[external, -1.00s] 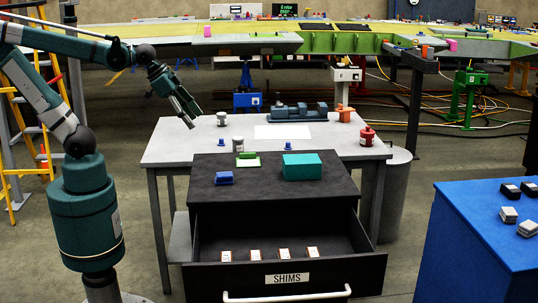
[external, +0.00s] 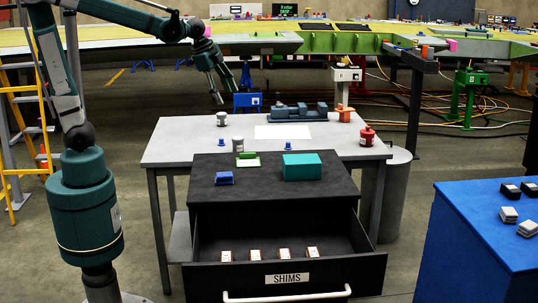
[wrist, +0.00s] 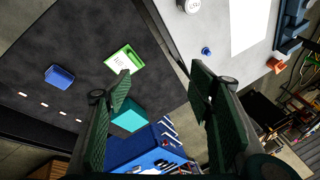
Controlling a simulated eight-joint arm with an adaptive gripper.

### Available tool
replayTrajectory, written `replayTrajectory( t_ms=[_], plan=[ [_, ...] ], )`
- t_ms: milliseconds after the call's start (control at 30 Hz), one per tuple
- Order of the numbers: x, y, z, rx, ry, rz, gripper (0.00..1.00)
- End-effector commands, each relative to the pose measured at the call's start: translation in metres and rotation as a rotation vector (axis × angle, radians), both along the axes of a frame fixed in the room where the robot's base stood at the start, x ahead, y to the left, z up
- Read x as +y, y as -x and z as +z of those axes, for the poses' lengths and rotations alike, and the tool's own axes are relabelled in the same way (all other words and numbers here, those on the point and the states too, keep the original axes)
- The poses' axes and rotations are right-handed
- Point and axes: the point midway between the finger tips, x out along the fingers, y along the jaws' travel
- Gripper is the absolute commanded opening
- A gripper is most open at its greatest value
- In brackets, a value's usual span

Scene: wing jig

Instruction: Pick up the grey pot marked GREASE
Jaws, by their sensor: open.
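Two small grey pots stand upright on the grey table. One pot (external: 221,119) is at the table's back left. The other pot (external: 238,145) is nearer, just behind the black drawer cabinet, and appears cut off at the top edge of the wrist view (wrist: 190,6). Their labels are too small to read, so I cannot tell which is marked GREASE. My gripper (external: 219,98) is in the air above the table's back left area, apart from both pots. In the wrist view its two fingers (wrist: 160,92) are spread with nothing between them.
The black cabinet (external: 205,190) has its drawer open and carries a teal box (external: 302,167), a blue block (external: 224,178) and a green item (external: 247,160). On the table are blue pegs (external: 288,144), a white sheet (external: 283,131), a vise (external: 298,112) and a red can (external: 367,135).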

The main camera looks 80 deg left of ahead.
Motion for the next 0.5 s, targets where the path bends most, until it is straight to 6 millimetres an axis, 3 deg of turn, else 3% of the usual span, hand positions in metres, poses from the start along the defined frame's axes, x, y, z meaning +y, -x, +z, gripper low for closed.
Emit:
replayTrajectory(
  t_ms=[500],
  plan=[
    [0.120, -0.048, -0.008, 0.129, -0.081, -0.198, 0.53]
  ],
)
